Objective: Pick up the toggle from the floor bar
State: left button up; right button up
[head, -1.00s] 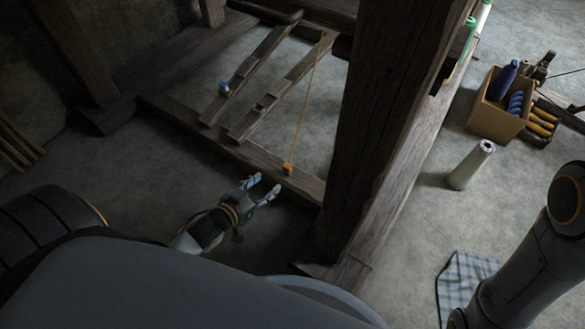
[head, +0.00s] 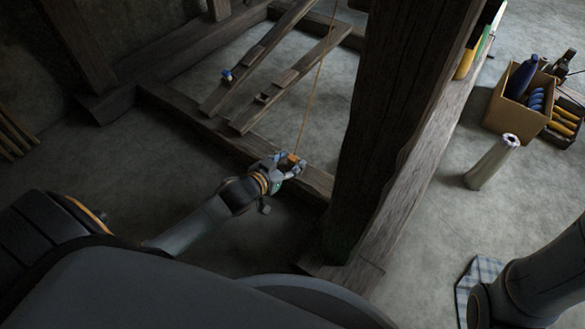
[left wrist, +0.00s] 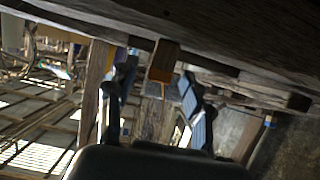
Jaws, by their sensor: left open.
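The toggle (head: 293,158) is a small orange wooden block at the floor bar (head: 231,147), with a thin tan cord (head: 318,75) rising from it. My left gripper (head: 290,165) is open at the toggle, one finger on each side of it. In the left wrist view the toggle (left wrist: 163,62) shows between the spread fingertips of the left gripper (left wrist: 156,77), against the dark bar. Gaps show beside it there, and I cannot tell whether either finger touches it. My right gripper is out of view.
A thick upright post (head: 385,130) stands just right of the toggle. Two slanted pedals (head: 262,52) lie behind the floor bar. A cardboard box (head: 512,118), a pale cylinder (head: 492,162) and a checked cloth (head: 478,276) are on the floor at right.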

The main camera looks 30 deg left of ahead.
pick_arm(q)
jog(key=shift+b+x, duration=0.35)
jog(key=shift+x, duration=0.55)
jog(key=c, duration=0.9)
jog(key=shift+r, duration=0.2)
